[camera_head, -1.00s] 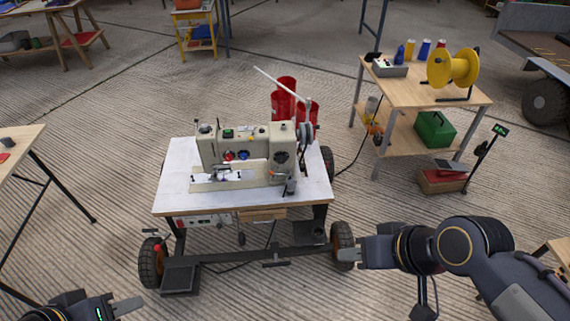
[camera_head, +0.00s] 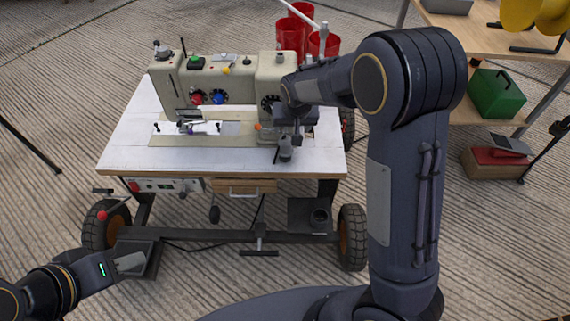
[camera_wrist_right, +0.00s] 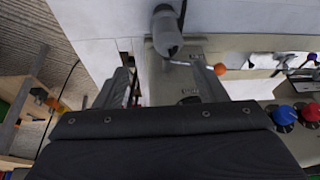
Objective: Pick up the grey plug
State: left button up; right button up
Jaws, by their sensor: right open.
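The grey plug (camera_head: 285,148) is a small grey cylinder near the front right of the sewing machine table. In the right wrist view the plug (camera_wrist_right: 167,34) shows with a dark cable beside it, just beyond the fingertips and roughly between them. My right gripper (camera_head: 288,128) is over the table's right part, close to the plug. It also shows in the right wrist view (camera_wrist_right: 163,72), with its fingers apart and nothing between them. My left gripper (camera_head: 130,263) is low at the left, in front of the table and away from the plug. Its jaw gap is hidden.
The cream sewing machine (camera_head: 215,85) stands on the white-topped wheeled table (camera_head: 125,150), right behind the plug. An orange-tipped lever (camera_wrist_right: 219,69) lies beside my right gripper. Red bins (camera_head: 292,35) stand behind. A workbench (camera_head: 475,35) and green box (camera_head: 496,93) are at right.

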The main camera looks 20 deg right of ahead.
aim_at(285, 139)
jog(key=x, duration=0.1)
jog(key=b+x, duration=0.1)
jog(key=x, duration=0.3)
jog(key=shift+a, duration=0.35)
jog(key=b+x, duration=0.1)
jog(key=x, duration=0.2)
jog(key=b+x, duration=0.1)
jog(key=x, duration=0.1)
jog(key=shift+s+a+f+b, duration=0.1)
jog(key=shift+s+a+b, duration=0.05)
jog(key=shift+a+b, duration=0.2)
jog(key=shift+c, duration=0.3)
jog(key=c, duration=1.1)
